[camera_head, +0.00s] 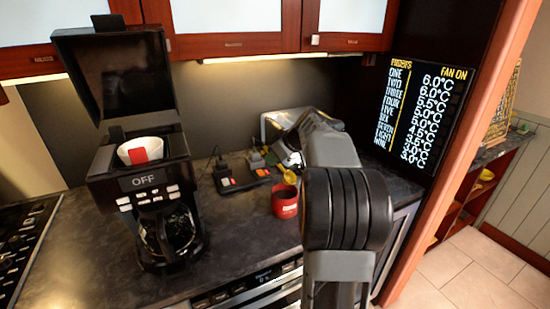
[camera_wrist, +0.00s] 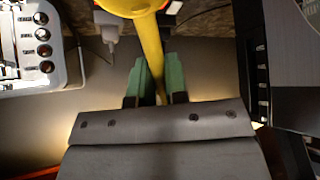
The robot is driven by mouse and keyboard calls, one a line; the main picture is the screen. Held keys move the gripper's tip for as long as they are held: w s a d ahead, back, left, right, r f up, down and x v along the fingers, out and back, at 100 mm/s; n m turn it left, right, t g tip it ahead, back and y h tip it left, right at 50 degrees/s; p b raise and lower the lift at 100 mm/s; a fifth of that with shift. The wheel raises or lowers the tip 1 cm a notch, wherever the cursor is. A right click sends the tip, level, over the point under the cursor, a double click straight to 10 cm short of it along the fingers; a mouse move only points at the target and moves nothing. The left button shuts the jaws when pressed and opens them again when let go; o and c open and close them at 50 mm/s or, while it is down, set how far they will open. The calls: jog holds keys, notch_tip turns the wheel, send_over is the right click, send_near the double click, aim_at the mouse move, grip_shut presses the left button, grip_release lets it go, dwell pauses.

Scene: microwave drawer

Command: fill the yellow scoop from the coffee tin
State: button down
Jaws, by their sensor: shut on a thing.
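The yellow scoop (camera_wrist: 150,45) is between the green fingertips of my gripper (camera_wrist: 160,80) in the wrist view. The jaws are shut on its handle, and its bowl is cut off by the top edge. A red tin (camera_head: 285,203), seemingly the coffee tin, stands on the counter beside my arm in the head view. Its contents cannot be made out. My arm hides most of my gripper in the head view. The tin is not clearly seen in the wrist view, so I cannot tell the exact gap between scoop and tin.
A black coffee maker (camera_head: 150,185) with its lid raised stands at the left, a white filter (camera_head: 143,150) in its top. A toaster (camera_head: 275,124) and a dark device with coloured buttons (camera_head: 240,178) are behind the tin. The dark counter (camera_head: 235,235) is clear at front centre.

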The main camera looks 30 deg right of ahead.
jog(key=shift+f+b, duration=4.25)
jog(key=shift+f, duration=0.3)
jog(key=shift+s+f, duration=0.1)
jog(key=shift+f, duration=0.15)
jog(key=shift+w+a+f+g+p, duration=0.1)
jog(key=shift+w+a+g+p, duration=0.2)
jog(key=shift+g+p, duration=1.1)
jog(key=shift+w+f+h+p, duration=0.2)
jog(key=shift+h+p, duration=0.3)
jog(key=shift+p, duration=1.25)
jog(key=shift+w+r+g+p, duration=0.1)
jog(key=shift+r+g+p, duration=0.2)
jog(key=shift+r+p, duration=0.65)
jog(key=shift+w+r+p, duration=0.1)
jog(key=shift+r+p, duration=0.25)
jog(key=shift+p, duration=0.65)
